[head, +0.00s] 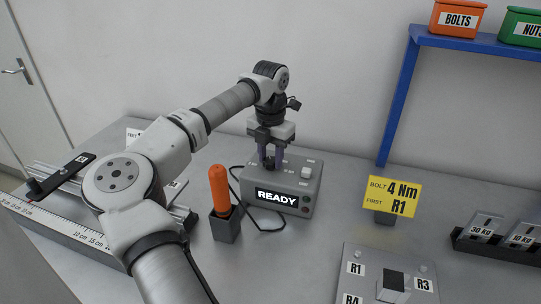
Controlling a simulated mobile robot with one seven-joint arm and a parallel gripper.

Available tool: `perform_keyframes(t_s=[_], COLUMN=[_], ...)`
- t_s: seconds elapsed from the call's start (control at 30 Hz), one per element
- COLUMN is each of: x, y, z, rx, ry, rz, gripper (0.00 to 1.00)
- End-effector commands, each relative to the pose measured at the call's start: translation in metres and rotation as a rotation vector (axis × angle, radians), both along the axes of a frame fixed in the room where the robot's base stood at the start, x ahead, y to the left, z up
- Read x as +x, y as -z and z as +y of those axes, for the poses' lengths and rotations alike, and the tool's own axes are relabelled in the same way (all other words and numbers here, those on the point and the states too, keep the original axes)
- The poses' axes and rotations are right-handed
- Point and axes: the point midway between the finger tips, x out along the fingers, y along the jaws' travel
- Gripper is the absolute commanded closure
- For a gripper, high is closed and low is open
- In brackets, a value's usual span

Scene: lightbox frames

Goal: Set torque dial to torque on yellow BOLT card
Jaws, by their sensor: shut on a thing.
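A grey control box (292,206) stands on the bench in the middle of the head view. Its front display reads READY, and a white knob (306,173) sits on the right of its top. My gripper (271,163) points down over the left part of the box top, its fingers shut on a dark dial that they mostly hide. The dial's setting cannot be read. The yellow BOLT card (392,197) stands to the right of the box and reads 4 Nm, FIRST R1.
An orange-handled tool (219,190) stands in a dark holder (225,226) left of the box, with a black cable beside it. A plate (362,257) marked R1, R3 and R4 lies at front right. A blue shelf (450,42) holds BOLTS and NUTS bins. A weight rack (495,246) is far right.

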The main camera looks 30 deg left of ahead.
Motion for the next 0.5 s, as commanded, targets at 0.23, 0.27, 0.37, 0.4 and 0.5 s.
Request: perform_keyframes(t_s=[0.23, 0.27, 0.37, 0.4, 0.5], x=[0.0007, 0.0007, 0.0005, 0.0005, 0.0005], y=[-0.001, -0.0009, -0.0006, -0.0006, -0.0029], z=[0.0, 0.0, 0.0, 0.0, 0.0002], rx=[0.001, 0.001, 0.001, 0.001, 0.001], ry=[-0.001, -0.001, -0.001, -0.001, -0.001], rz=[-0.003, -0.003, -0.002, -0.002, -0.002], gripper=[0.43, 0.43, 0.43, 0.43, 0.43])
